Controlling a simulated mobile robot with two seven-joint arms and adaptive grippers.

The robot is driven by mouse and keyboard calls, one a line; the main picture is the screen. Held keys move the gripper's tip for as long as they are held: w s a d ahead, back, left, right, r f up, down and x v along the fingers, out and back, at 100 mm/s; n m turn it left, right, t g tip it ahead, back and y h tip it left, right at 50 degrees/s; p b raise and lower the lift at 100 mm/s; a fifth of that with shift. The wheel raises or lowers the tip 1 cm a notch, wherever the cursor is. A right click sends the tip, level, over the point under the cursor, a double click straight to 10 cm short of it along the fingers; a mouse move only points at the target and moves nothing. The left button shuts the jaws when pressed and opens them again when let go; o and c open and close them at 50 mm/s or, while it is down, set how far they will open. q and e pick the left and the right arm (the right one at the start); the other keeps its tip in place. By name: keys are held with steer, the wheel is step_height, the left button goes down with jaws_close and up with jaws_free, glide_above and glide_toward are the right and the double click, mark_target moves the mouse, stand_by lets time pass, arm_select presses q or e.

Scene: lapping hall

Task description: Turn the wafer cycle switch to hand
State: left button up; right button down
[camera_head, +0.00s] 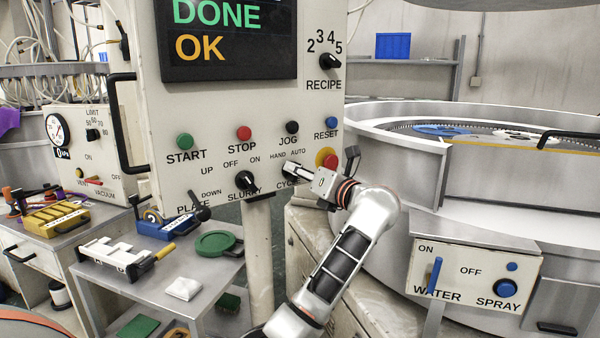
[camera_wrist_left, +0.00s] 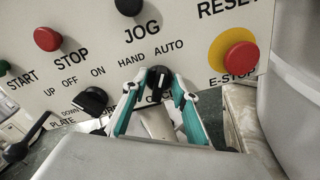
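The wafer cycle switch is a black knob (camera_wrist_left: 158,85) on the front of the pale panel, under the HAND and AUTO labels in the left wrist view. Its white mark points upward and slightly right, nearer AUTO. My left gripper (camera_head: 291,169) is at the switch and covers most of it and part of its CYCLE label in the head view. My right gripper is out of view.
The slurry switch (camera_head: 246,180) is left of the cycle switch. The red E-stop on its yellow disc (camera_wrist_left: 237,52) is close on the right. The JOG button (camera_head: 292,127) is just above. A low table (camera_head: 215,284) with loose parts stands below left.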

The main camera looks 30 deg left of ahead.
arm_select(q)
jaws_close()
